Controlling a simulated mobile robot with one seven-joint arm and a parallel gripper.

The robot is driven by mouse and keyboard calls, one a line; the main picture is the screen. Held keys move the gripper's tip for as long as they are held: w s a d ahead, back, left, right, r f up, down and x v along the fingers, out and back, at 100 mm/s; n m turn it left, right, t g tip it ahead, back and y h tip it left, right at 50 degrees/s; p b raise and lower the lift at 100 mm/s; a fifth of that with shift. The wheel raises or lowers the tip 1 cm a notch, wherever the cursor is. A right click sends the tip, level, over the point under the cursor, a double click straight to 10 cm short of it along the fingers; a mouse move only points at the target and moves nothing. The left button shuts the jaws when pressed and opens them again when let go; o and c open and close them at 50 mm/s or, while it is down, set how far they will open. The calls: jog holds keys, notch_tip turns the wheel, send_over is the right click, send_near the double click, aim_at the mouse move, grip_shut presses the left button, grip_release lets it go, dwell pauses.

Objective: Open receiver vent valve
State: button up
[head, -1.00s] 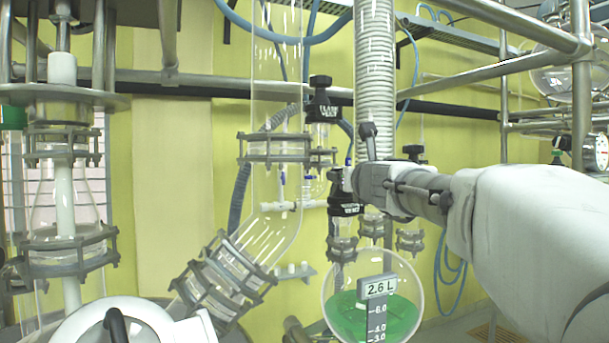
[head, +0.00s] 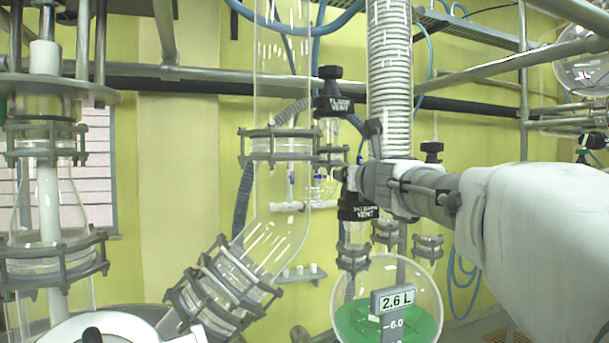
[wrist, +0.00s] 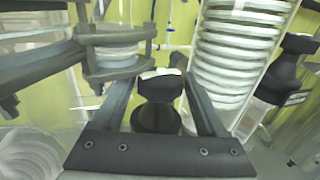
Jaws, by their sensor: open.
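The black receiver vent valve (head: 357,212) sits above the round receiver flask (head: 415,290), its label partly readable. My gripper (head: 350,178) is at the top of this valve in the head view and hides its knob. In the wrist view, a black knob (wrist: 158,88) stands between the two open fingers (wrist: 157,100), one on each side. I cannot tell whether either finger touches it. The flask holds green liquid and carries a 2.6 L sign (head: 395,300).
The flash vent valve (head: 331,103) is just above and left of my gripper. A coiled glass condenser (head: 390,80) stands close behind it. Another black valve (head: 432,152) is to the right, also in the wrist view (wrist: 290,65). A clamped glass column (head: 283,150) stands left.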

jog(key=c, duration=1.1)
jog(key=shift+n+y, duration=0.4)
jog(key=shift+y, duration=0.2)
jog(key=n+y, duration=0.1)
jog(key=y, duration=0.1)
jog(key=n+g+y+p, duration=0.1)
jog(key=y, duration=0.1)
jog(key=shift+r+n, duration=0.1)
jog(key=shift+n, duration=0.3)
jog(key=n+g+y+p, duration=0.2)
jog(key=y, duration=0.2)
jog(key=shift+d+r+n+p, duration=0.1)
jog(key=shift+n+p, duration=0.2)
jog(key=n+g+y+p, duration=0.2)
jog(key=y+p, duration=0.1)
jog(key=shift+n+g+y+p, duration=0.3)
jog(key=shift+n+g+p, duration=0.1)
jog(key=shift+n+g, duration=0.1)
